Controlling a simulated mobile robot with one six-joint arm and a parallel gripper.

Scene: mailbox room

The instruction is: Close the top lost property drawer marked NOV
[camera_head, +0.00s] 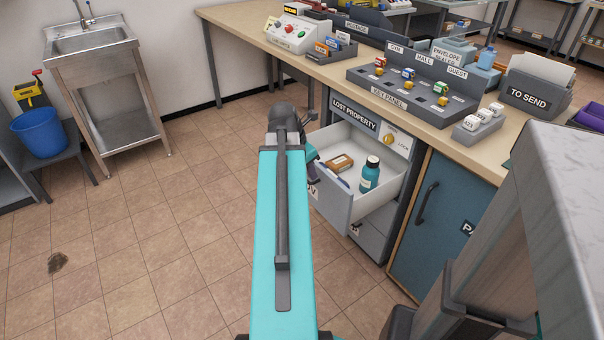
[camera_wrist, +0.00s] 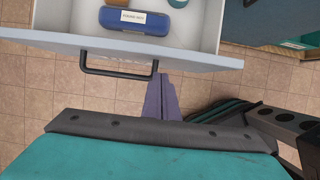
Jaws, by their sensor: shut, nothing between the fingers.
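The top lost property drawer (camera_head: 376,207) is pulled out below the LOST PROPERTY sign (camera_head: 354,115). Its front label is mostly hidden by my arm; only the end of the lettering shows. A brown wallet-like item (camera_head: 340,163), a teal bottle (camera_head: 370,174) and a blue item lie or stand inside. In the wrist view the drawer front (camera_wrist: 190,58) spans the top, with a dark bar handle (camera_wrist: 118,72) and a blue case (camera_wrist: 135,20) behind it. My gripper (camera_wrist: 161,82) is shut and empty, its tips at the drawer front just right of the handle; contact is unclear.
A lower drawer (camera_head: 370,238) is shut beneath. A blue cabinet door (camera_head: 430,222) stands to the right. The counter (camera_head: 335,72) above carries a key panel (camera_head: 400,97) and trays. Open tiled floor (camera_head: 190,225) lies to the left.

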